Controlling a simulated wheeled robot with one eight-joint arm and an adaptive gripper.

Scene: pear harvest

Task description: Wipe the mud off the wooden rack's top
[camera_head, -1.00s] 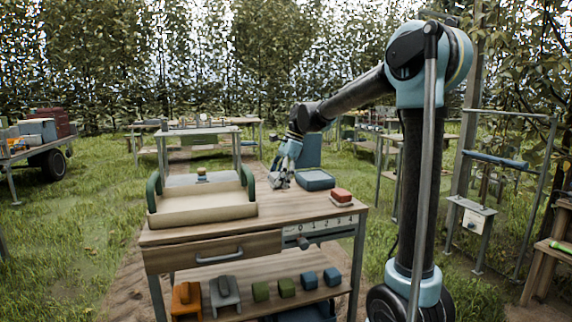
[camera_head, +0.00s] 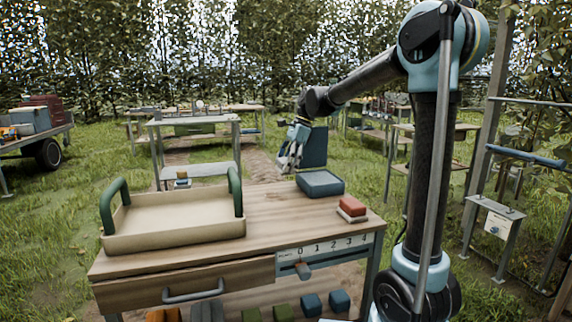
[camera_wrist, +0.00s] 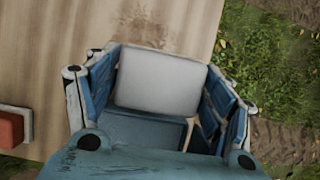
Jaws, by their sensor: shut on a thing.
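The wooden top (camera_head: 270,215) of the rack stands in front of me. In the wrist view, a brown mud smudge (camera_wrist: 150,36) marks this wood (camera_wrist: 60,60), just beyond my gripper. My gripper (camera_head: 290,160) is at the top's far side, pointing down. In the wrist view, my gripper (camera_wrist: 160,88) is shut on a pale grey block (camera_wrist: 160,82) between its two blue fingers. That block is not clear in the head view. I cannot tell whether it touches the wood.
A cream tray with green handles (camera_head: 175,222) stands left on the top. A blue box (camera_head: 320,183) lies beside my gripper, and a red-topped block (camera_head: 352,207) sits near the right edge. A drawer handle (camera_head: 193,291) juts out in front. Grass lies beyond the far edge.

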